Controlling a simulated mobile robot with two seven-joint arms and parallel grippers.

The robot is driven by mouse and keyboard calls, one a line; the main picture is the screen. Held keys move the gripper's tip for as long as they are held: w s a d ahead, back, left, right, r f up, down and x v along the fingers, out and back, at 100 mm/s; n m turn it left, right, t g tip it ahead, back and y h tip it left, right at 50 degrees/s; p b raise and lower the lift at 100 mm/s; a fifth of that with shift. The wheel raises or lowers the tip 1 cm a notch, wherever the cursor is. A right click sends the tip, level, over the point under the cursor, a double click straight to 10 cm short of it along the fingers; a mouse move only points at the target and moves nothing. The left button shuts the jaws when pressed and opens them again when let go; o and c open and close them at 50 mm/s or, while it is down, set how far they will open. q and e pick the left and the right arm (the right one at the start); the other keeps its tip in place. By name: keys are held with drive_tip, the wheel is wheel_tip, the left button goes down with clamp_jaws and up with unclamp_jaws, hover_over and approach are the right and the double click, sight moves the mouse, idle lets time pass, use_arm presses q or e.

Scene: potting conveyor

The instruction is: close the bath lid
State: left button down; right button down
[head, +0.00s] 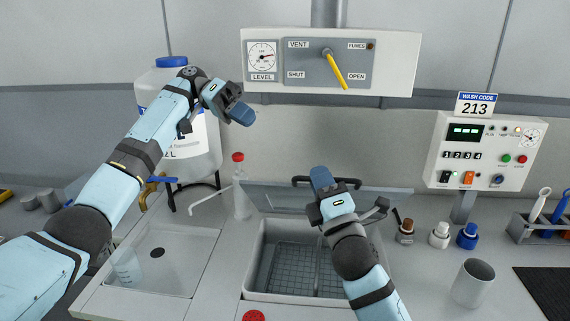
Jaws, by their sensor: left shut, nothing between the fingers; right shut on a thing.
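The bath (258,258) is an open grey basin with a mesh grid inside. Its grey see-through lid (272,201) stands raised and tilted at the bath's back edge, so the bath is uncovered. A dark bar handle (300,181) runs along the lid's top edge. My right gripper (321,176) is at this handle and shut on it, hiding part of the handle and lid. My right forearm crosses over the right part of the bath. My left gripper (241,114) is shut and empty, in the air left of the wall panel and well above the lid.
A wall panel (400,62) with a yellow lever (335,70) hangs above. A red-capped bottle (241,195) stands left of the lid. Small bottles (440,236), a grey cup (474,284) and a control box (485,150) are at right. A large container (205,150) stands behind my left arm.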

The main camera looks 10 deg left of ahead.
use_arm(q)
drive_tip(key=shift+g+y, duration=0.3)
drive_tip(key=shift+g, duration=0.1)
drive_tip(key=x, duration=0.7)
drive_tip(key=f+x, duration=0.1)
drive_tip(key=x, duration=0.3)
drive_tip(key=shift+s+f, duration=0.1)
drive_tip(key=shift+s, duration=0.25)
drive_tip(key=shift+s+d+f, duration=0.15)
drive_tip(key=shift+s+f, duration=0.65)
drive_tip(key=shift+s, duration=0.15)
drive_tip(key=shift+s+d+f, duration=0.1)
drive_tip(key=shift+s+f, duration=0.25)
drive_tip(key=shift+s, duration=0.05)
drive_tip(key=shift+s+d+f+m, duration=0.1)
drive_tip(key=shift+s+f+m, duration=0.2)
drive_tip(key=shift+s+f, duration=0.6)
use_arm(e)
drive_tip(key=shift+a+r, duration=0.1)
drive_tip(key=shift+r, duration=0.05)
drive_tip(key=c, duration=1.2)
unclamp_jaws()
drive_tip(key=shift+a, duration=0.1)
use_arm(q)
drive_tip(key=shift+r, duration=0.2)
use_arm(e)
drive_tip(key=shift+d, duration=0.2)
